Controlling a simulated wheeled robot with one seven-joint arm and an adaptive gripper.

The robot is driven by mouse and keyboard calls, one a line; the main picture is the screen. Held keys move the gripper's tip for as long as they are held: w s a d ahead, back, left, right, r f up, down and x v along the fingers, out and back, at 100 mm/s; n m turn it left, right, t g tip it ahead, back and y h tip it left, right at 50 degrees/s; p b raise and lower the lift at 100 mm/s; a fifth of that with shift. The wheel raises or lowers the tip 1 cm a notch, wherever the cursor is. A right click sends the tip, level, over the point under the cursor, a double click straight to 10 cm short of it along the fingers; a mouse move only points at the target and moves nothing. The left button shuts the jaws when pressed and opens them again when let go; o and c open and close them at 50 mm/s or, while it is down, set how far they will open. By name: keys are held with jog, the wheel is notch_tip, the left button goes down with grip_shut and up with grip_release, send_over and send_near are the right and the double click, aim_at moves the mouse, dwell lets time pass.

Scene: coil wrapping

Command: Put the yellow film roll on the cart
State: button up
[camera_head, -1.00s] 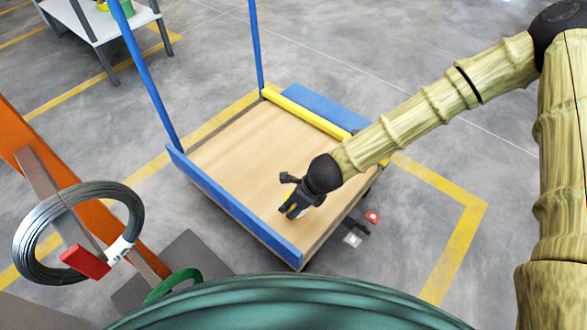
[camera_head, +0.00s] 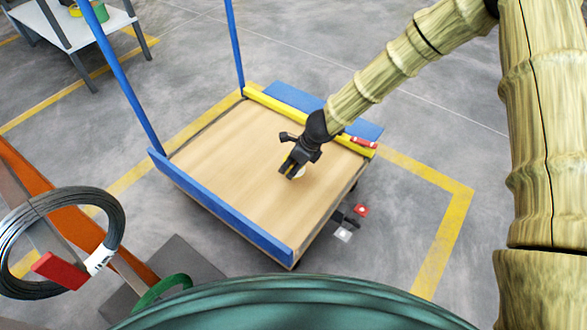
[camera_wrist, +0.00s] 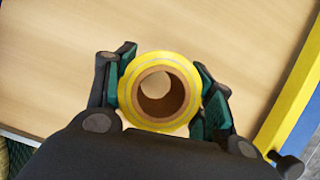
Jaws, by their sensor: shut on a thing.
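The yellow film roll (camera_wrist: 128,92) is a short ring with a brown cardboard core, seen end-on in the wrist view. My gripper (camera_wrist: 160,90) is shut on it, one finger on each side. In the head view my gripper (camera_head: 292,170) is over the wooden bed of the cart (camera_head: 225,165), right of its middle. Only a pale bit of the roll shows there, beside the fingers. The cart's bed also fills most of the wrist view (camera_wrist: 50,50). I cannot tell whether the roll touches the bed.
The cart has blue posts, a blue near edge board (camera_head: 215,208) and a yellow far rail (camera_head: 290,108). A wire coil (camera_head: 110,215) hangs at the left. A table (camera_head: 100,30) with yellow and green items stands at the back left. The cart bed's left part is clear.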

jog(key=shift+w, duration=0.35)
notch_tip(320, 180, down, 4)
jog(key=b, duration=0.3)
jog(key=shift+s+r, duration=0.1)
jog(key=shift+r, duration=0.1)
jog(key=o, duration=1.1)
jog(key=p+v, duration=0.5)
jog(key=v, duration=0.5)
jog(key=shift+r+p, duration=0.35)
jog(key=shift+p, duration=0.05)
jog(key=shift+p+v, duration=0.3)
jog(key=shift+v, duration=0.45)
jog(key=shift+d, duration=0.15)
